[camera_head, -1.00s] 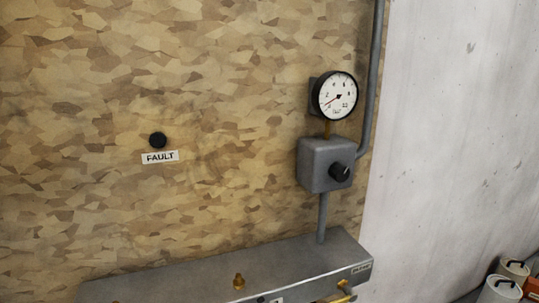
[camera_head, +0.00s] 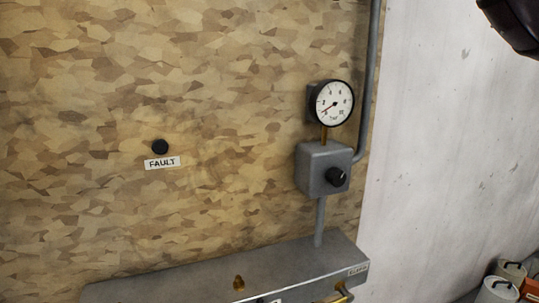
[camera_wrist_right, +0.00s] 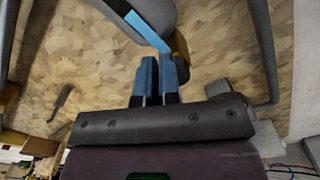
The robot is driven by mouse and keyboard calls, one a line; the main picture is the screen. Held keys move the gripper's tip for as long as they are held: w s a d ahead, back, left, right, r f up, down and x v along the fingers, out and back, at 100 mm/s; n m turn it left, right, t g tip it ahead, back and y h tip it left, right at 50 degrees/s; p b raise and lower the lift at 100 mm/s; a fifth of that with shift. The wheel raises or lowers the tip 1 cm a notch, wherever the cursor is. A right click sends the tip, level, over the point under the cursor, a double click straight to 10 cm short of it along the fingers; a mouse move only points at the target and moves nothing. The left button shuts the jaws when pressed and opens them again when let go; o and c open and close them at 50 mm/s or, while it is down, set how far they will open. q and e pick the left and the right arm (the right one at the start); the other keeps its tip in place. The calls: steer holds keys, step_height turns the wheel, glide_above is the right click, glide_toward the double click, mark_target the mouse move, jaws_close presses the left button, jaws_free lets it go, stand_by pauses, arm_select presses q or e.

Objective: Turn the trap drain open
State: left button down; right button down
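A brass lever or fitting (camera_head: 340,293) shows at the bottom edge of the head view, at the front right of the grey manifold box (camera_head: 235,272); most of it is cut off, so its position is unclear. A small label on the box's right end (camera_head: 357,269) is too blurred to read. My right gripper (camera_wrist_right: 158,62) shows in the right wrist view with its two blue fingers close together and nothing visible between them. It points toward the patterned wall, apart from the brass fitting in the head view. My left gripper is not in view.
A grey regulator box with a black knob (camera_head: 336,177) sits under a round gauge (camera_head: 332,103). A grey pipe (camera_head: 368,90) runs up beside them. A FAULT label (camera_head: 162,162) is under a black button. Pale canisters (camera_head: 500,290) stand at lower right.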

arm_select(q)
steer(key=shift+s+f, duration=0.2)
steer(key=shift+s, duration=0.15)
arm_select(e)
steer(key=shift+w+d+r, duration=0.1)
steer(key=shift+d+r, duration=0.05)
steer(key=shift+r, duration=0.05)
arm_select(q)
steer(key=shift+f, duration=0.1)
arm_select(e)
steer(key=shift+f, duration=0.1)
arm_select(q)
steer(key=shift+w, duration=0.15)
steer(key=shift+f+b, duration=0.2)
steer(key=shift+b, duration=0.2)
arm_select(e)
steer(key=shift+w+f, duration=0.1)
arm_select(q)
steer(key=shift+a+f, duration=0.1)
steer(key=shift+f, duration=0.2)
arm_select(e)
steer(key=shift+d+f, duration=0.1)
steer(key=shift+d, duration=0.05)
